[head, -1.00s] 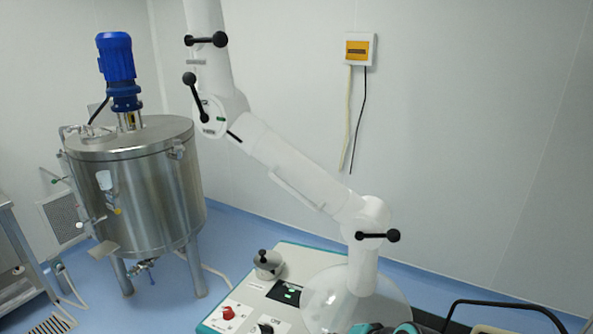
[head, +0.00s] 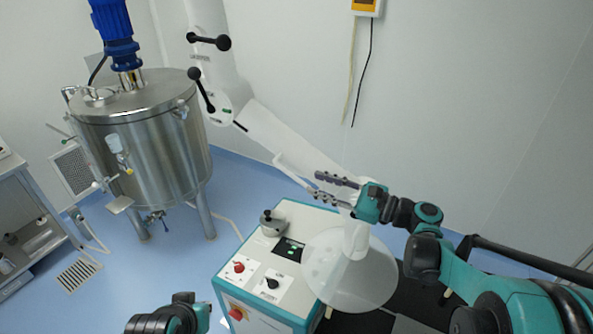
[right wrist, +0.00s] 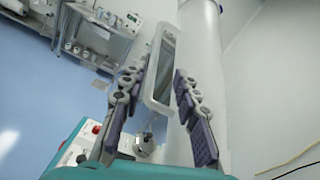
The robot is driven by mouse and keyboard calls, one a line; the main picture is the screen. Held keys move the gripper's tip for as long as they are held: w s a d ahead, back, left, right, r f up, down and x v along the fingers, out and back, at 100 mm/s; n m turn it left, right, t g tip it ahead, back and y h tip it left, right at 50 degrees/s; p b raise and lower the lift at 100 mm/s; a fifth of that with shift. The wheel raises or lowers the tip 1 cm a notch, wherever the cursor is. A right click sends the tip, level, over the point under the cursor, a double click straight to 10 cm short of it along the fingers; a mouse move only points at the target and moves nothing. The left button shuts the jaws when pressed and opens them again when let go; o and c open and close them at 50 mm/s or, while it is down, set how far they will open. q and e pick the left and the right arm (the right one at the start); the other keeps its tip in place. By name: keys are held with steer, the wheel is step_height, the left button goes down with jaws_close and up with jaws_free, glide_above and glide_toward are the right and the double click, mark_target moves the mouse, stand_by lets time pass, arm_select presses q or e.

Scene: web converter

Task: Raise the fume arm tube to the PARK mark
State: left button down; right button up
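The fume arm's white tube (head: 275,138) slopes down to the right from its elbow joint (head: 222,104) to a clear round hood (head: 350,275). A slim white handle (head: 292,172) runs along the tube's lower side. My right gripper (head: 316,187) is open at the handle's lower end. In the right wrist view the handle (right wrist: 160,80) lies between the two spread fingers, with no clear grip on it. My left gripper (head: 190,314) shows only in part at the bottom edge; its fingers are hidden. I cannot make out a PARK mark; a small green mark shows at the elbow.
A control cabinet (head: 228,270) with a red knob, a dark knob and a lidded pot stands below the tube. A steel tank (head: 150,150) with a blue motor stands at the left. A wall box (head: 367,6) with hanging cables is behind. The wall beside the tube is clear.

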mark_target(300, 179)
steer(key=a, duration=0.4)
steer(key=shift+w+r, duration=0.3)
steer(key=shift+r, duration=0.1)
steer(key=shift+w+a+f+p, duration=0.2)
steer(key=shift+w+a+p, duration=0.1)
steer(key=shift+w+a, duration=0.75)
steer(key=shift+w, duration=0.15)
steer(key=shift+s, duration=0.25)
steer(key=shift+w, duration=0.1)
jaws_close()
